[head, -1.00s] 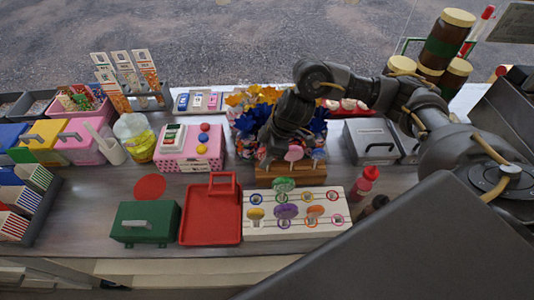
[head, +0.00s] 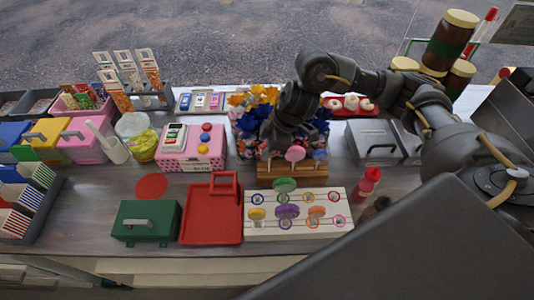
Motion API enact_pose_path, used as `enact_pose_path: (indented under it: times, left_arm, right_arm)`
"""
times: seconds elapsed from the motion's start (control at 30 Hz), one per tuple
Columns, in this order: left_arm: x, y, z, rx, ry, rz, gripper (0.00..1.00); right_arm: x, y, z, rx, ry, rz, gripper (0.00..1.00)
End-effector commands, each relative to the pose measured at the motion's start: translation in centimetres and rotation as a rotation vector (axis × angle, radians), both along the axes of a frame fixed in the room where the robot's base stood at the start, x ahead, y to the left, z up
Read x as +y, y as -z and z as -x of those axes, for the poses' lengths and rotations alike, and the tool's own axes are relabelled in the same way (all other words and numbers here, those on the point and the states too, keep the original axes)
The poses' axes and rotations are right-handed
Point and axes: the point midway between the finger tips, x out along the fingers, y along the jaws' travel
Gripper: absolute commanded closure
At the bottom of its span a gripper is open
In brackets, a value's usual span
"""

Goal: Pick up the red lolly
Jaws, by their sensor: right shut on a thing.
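My right gripper (head: 270,150) points down over the wooden lolly block (head: 292,180), in front of the flower bunch. It is shut on what I take to be the red lolly; my wrist hides the fingers and the lolly's head. A pink lolly (head: 295,153) stands in the block, just right of the gripper. On the white board (head: 262,232) in front are a green lolly (head: 285,185), a purple lolly (head: 287,211), a yellow lolly (head: 256,213) and an orange lolly (head: 316,212), among coloured rings. My left gripper is not in view.
A red tray (head: 211,225) and a green box (head: 146,220) lie left of the board. Blue and orange flowers (head: 312,125) crowd the gripper. A red disc (head: 151,186) lies on the counter.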

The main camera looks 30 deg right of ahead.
Motion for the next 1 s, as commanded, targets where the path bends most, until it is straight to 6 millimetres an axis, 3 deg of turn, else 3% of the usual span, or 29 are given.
enact_pose_path:
  times: [0.2,0.4,0.87,1.0]
  left_arm:
    - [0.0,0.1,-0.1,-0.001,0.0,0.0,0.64]
    - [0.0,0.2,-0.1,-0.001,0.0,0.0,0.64]
    - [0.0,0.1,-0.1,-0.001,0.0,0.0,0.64]
    - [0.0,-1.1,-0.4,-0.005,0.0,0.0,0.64]
  right_arm:
    - [0.0,-4.6,-0.1,-0.006,-0.001,0.001,1.0]
    - [0.0,-7.1,-0.1,-0.004,-0.001,0.001,1.0]
    - [0.0,-7.9,0.0,0.0,0.0,0.0,1.0]
    - [0.3,-9.4,0.0,-0.001,0.002,-0.002,1.0]
